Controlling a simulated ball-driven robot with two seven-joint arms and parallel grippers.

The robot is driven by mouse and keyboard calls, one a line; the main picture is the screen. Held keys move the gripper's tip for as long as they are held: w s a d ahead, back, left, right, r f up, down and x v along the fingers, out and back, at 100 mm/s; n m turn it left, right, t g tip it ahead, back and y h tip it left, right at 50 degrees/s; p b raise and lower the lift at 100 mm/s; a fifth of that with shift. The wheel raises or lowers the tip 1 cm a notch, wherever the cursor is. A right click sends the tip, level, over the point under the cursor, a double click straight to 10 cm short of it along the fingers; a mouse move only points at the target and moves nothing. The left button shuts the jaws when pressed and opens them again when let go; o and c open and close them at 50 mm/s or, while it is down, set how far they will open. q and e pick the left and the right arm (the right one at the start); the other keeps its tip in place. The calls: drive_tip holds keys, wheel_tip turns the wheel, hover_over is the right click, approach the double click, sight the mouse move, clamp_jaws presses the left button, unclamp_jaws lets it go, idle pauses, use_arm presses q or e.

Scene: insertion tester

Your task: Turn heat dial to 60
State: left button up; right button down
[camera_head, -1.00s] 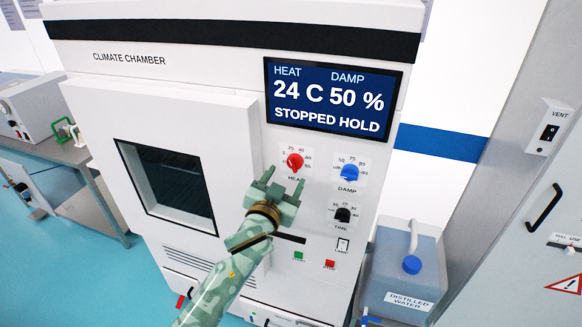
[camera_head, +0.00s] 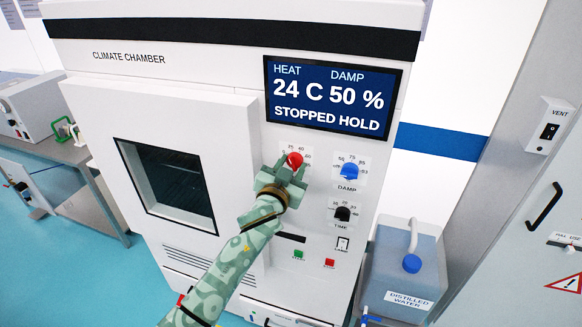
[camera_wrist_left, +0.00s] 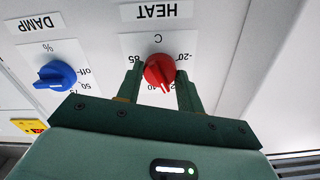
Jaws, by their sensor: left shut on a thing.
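The red heat dial (camera_head: 295,160) is on the climate chamber's front panel, below the display (camera_head: 331,96), which reads HEAT 24 C, DAMP 50 % and STOPPED HOLD. My left gripper (camera_head: 285,168) is at the dial with its fingers on either side of it. In the left wrist view the red dial (camera_wrist_left: 159,71) sits between the two green fingers, and the gripper (camera_wrist_left: 160,88) is shut on it. The scale around it shows 85, -20 and 40 upside down; some marks are hidden by the fingers. My right gripper is not in view.
The blue damp dial (camera_head: 349,171) is close on the right, with the black time dial (camera_head: 343,214) below it. A lamp switch (camera_head: 343,244) and green (camera_head: 298,254) and red (camera_head: 329,263) buttons are lower. A distilled water canister (camera_head: 402,270) stands at right.

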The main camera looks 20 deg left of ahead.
use_arm(q)
drive_tip(key=m+p, duration=0.1)
drive_tip(key=m, duration=0.3)
drive_tip(key=shift+m, duration=0.3)
drive_tip(key=m+p, duration=0.1)
drive_tip(key=m, duration=0.3)
drive_tip(key=shift+m, duration=0.3)
drive_tip(key=m, duration=0.4)
drive_tip(key=shift+m+p, duration=0.3)
drive_tip(key=shift+p, duration=0.05)
drive_tip(key=shift+f+m+p, duration=0.1)
drive_tip(key=shift+m+p, duration=0.2)
drive_tip(key=shift+m, duration=1.6)
drive_tip(key=o, duration=1)
